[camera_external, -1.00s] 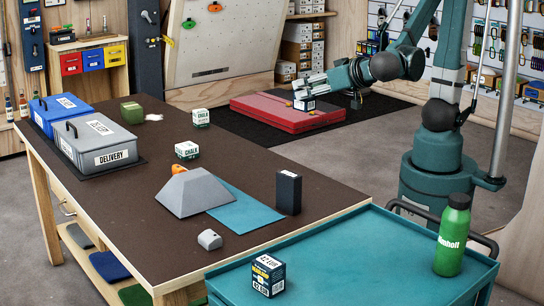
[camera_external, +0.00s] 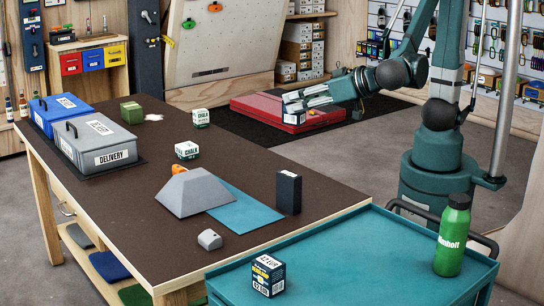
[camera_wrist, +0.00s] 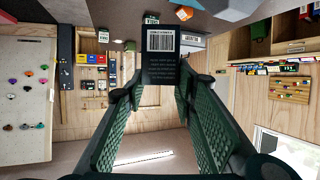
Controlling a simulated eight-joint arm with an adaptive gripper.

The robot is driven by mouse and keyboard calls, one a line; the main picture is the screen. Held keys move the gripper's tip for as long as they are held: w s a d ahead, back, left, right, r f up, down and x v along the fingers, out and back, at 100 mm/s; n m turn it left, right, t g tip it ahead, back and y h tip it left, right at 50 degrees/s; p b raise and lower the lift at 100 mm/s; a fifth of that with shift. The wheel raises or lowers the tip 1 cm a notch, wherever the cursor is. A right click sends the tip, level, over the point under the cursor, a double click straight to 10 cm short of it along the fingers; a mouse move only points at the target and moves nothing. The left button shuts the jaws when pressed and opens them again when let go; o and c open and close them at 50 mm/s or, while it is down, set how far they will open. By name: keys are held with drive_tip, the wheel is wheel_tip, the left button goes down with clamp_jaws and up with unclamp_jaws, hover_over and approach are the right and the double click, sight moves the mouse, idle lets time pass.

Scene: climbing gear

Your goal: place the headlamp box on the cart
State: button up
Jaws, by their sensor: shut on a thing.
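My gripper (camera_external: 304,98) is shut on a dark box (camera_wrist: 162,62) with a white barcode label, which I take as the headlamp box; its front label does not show. In the wrist view the box sits between the fingertips. The teal cart (camera_external: 350,265) stands at the front right, well away from my gripper. A dark blue and white box (camera_external: 268,276) stands on its near left part.
A green bottle (camera_external: 453,236) stands at the cart's right. The brown table (camera_external: 130,190) holds a black box (camera_external: 289,192), a grey wedge (camera_external: 190,195), chalk boxes (camera_external: 187,150) and delivery cases (camera_external: 97,145). The cart's middle is clear.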

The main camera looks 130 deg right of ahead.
drive_tip(key=w+a+f+n+t+y+p, duration=0.1)
drive_tip(key=w+a+f+n+t+y, duration=0.3)
drive_tip(key=w+a, duration=0.7)
drive_tip(key=w+a+f+n+t+y, duration=0.1)
drive_tip(key=w+a+n+t+y, duration=0.4)
drive_tip(key=w+a, duration=0.65)
drive_tip(key=w+a+r+n+y, duration=0.3)
drive_tip(key=w+a, duration=0.3)
drive_tip(key=a, duration=0.3)
drive_tip(key=w+a+r+n+g+y+p, duration=0.1)
drive_tip(key=w+a+r+n+y, duration=0.3)
drive_tip(key=a, duration=0.5)
drive_tip(key=w+a+r+n+y, duration=0.2)
drive_tip(key=w+a, duration=0.5)
drive_tip(key=a, duration=0.2)
wheel_tip(320, 180, down, 12)
drive_tip(key=shift+a+r, duration=0.2)
drive_tip(key=shift+r, duration=0.05)
drive_tip(key=shift+s, duration=0.1)
drive_tip(key=shift+f, duration=0.1)
wheel_tip(320, 180, down, 6)
drive_tip(key=b, duration=0.1)
drive_tip(key=shift+f, duration=0.15)
